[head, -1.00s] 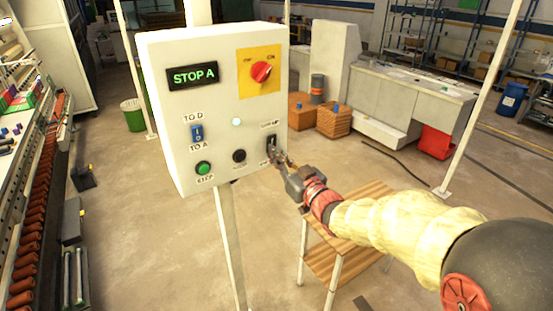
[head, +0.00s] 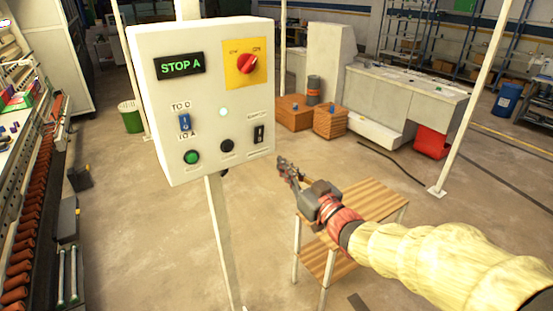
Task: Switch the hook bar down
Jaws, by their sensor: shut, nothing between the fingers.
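A white control box (head: 203,103) stands on a post, its front panel facing me. A black rocker switch (head: 259,134) sits at the panel's lower right, under a small label that is too blurred to read for sure. I cannot tell which way the rocker is set. My gripper (head: 283,164) is to the right of and below this switch, apart from the panel. Its fingers are together and hold nothing. Nothing hides the switch.
The panel also has a red knob on a yellow plate (head: 244,64), a "STOP A" display (head: 180,66), a blue switch (head: 184,122), a green button (head: 192,157) and a black button (head: 227,145). A wooden table (head: 372,199) stands below my arm.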

